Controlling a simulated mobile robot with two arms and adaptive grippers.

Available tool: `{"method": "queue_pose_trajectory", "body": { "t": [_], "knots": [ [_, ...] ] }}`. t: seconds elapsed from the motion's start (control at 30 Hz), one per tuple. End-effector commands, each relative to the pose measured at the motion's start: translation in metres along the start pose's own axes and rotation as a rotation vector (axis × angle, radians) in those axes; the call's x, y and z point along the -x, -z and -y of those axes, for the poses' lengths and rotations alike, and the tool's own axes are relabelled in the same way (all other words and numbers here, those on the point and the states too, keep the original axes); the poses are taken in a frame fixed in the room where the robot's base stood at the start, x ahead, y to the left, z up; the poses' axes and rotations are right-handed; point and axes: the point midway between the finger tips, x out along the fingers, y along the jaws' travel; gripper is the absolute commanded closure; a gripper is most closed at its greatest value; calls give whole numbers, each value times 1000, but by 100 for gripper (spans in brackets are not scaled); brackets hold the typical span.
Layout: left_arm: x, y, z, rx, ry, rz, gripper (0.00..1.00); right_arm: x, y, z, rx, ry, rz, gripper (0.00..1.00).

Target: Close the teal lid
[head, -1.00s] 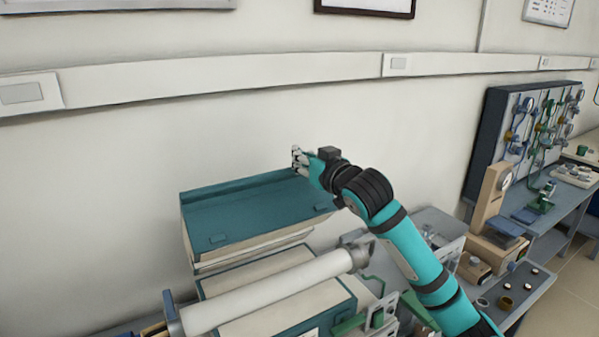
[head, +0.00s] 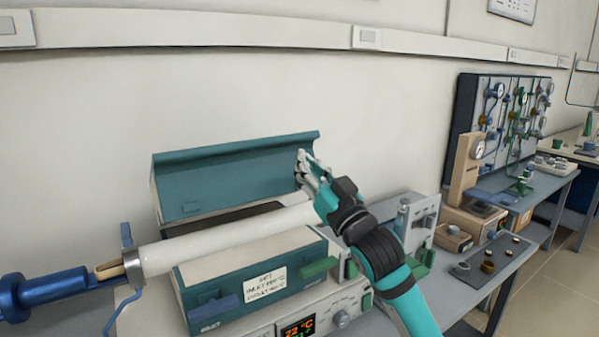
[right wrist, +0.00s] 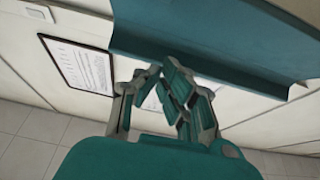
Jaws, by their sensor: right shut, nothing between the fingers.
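In the right wrist view the lid (right wrist: 225,50) fills the top, just beyond the fingers (right wrist: 165,98). My left gripper is out of view.
A blue cylindrical piece (head: 45,291) lies in line with the tube at the left. A lit display (head: 298,328) is on the furnace front. A wooden gauge stand (head: 470,175) and small pots are on the bench at the right. The wall is close behind the lid.

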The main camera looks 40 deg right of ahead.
Motion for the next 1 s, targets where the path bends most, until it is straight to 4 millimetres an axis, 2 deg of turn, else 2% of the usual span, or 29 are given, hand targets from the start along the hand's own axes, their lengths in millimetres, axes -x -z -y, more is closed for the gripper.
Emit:
{"method": "queue_pose_trajectory", "body": {
  "t": [0.03, 0.17, 0.4, 0.5, 1.0],
  "knots": [
    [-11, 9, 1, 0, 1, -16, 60, 7, -9, 0, 0, -1, -10, 100],
    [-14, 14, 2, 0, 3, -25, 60, 10, -11, 0, 2, -1, -20, 100],
    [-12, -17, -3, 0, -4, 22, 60, 10, -11, 0, 2, 0, -20, 100],
    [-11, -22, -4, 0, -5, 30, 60, 10, -11, 0, 2, 0, -20, 100],
    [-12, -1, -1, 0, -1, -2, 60, 10, -11, 0, 2, 0, -20, 100]
  ]
}}
